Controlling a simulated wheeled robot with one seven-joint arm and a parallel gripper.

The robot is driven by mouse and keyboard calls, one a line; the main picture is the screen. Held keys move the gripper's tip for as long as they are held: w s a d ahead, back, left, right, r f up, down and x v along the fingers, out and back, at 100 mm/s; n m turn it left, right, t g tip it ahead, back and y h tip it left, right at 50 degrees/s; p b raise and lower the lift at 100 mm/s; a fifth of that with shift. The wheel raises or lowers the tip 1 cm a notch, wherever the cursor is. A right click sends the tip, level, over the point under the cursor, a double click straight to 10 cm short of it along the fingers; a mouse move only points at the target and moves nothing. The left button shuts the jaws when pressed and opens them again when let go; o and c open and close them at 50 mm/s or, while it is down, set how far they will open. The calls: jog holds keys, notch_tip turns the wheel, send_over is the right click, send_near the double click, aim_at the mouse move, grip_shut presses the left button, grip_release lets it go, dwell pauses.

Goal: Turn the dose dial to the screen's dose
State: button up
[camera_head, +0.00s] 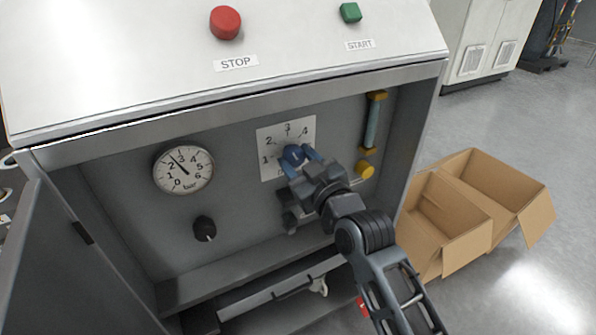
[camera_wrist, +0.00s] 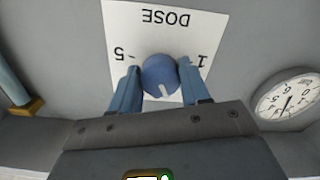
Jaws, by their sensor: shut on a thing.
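The dose dial (camera_head: 293,153) is a blue knob on a white plate (camera_head: 264,173) marked 1 to 5 in the recess of the washer. It also shows in the wrist view (camera_wrist: 158,72), upside down, with a white pointer line. The pointer faces the top of the scale, near 3 and slightly toward the 2 side. My gripper (camera_head: 296,157) reaches in from the lower right, its two blue fingers shut on the dial from both sides. My gripper and hand hide the plate's lower right. The dose screen is not in either view.
A bar gauge (camera_head: 183,170) and a black knob (camera_head: 204,229) are left of the dial. A yellow-ended tube (camera_head: 372,120) and a yellow knob (camera_head: 365,169) are on its right. STOP (camera_head: 226,22) and START (camera_head: 350,12) buttons sit above. Open cardboard boxes (camera_head: 437,225) stand at right.

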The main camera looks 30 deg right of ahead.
jog(key=shift+n+b, duration=1.35)
jog(key=shift+n, duration=0.85)
jog(key=o, duration=1.1)
jog(key=shift+c, duration=0.2)
jog(key=s, duration=0.7)
jog(key=shift+s+d, duration=0.15)
jog(key=shift+s, duration=0.25)
